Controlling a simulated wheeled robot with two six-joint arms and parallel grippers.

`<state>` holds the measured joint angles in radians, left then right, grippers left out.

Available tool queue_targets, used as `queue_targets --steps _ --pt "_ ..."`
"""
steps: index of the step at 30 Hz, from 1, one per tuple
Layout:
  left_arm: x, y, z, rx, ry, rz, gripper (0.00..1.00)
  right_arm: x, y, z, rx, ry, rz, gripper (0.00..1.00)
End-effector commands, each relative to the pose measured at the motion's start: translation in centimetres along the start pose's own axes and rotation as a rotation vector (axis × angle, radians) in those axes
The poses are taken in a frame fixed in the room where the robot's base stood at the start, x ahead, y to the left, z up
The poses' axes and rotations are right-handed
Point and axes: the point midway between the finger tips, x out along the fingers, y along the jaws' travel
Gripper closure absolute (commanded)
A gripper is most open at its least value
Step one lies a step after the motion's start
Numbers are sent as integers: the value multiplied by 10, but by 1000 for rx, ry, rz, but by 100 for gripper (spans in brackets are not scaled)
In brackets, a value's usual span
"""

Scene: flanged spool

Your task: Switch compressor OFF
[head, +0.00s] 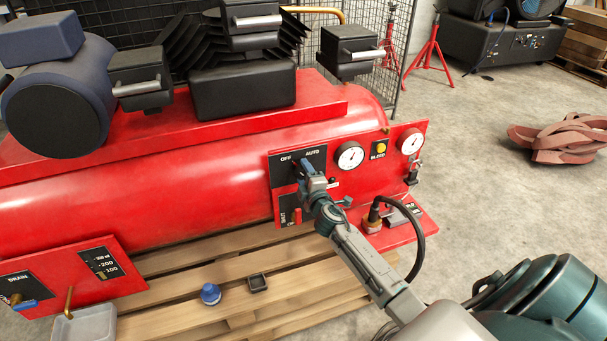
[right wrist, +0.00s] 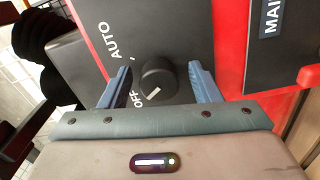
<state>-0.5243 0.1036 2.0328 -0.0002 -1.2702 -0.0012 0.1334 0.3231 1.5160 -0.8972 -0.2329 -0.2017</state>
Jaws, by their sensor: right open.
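The red compressor (head: 190,185) lies across the head view on a wooden pallet. Its dark OFF/AUTO plate (head: 316,158) is on the front panel. In the right wrist view, the black rotary knob (right wrist: 160,74) sits on this plate, its white pointer mark turned toward the OFF label (right wrist: 137,99) and away from the AUTO label (right wrist: 121,40). My right gripper (head: 304,168) is at the plate. In the wrist view its open blue fingers (right wrist: 158,86) stand on either side of the knob, with visible gaps. In the head view the gripper hides the knob. My left gripper is not in view.
Two gauges (head: 350,156) and a yellow bleed button (head: 381,148) are right of the plate. A MAIN plate (head: 289,209) with a red lever is below it. A black hose (head: 418,240) curves beside my right arm. A blue cap (head: 210,293) lies on the pallet (head: 185,325).

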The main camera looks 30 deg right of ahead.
Motion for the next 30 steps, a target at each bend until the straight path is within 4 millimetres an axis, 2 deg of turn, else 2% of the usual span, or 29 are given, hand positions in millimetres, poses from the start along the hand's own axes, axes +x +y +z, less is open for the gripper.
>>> queue_targets --steps 8,15,21,30 --pt "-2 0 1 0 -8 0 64 -52 -2 0 -2 1 -2 43" --pt "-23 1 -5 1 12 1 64 -89 -2 0 -2 0 -2 43" --pt "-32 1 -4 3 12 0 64 -99 -1 0 -1 0 -1 43" --pt "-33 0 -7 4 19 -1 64 -100 0 0 -1 0 -1 43"
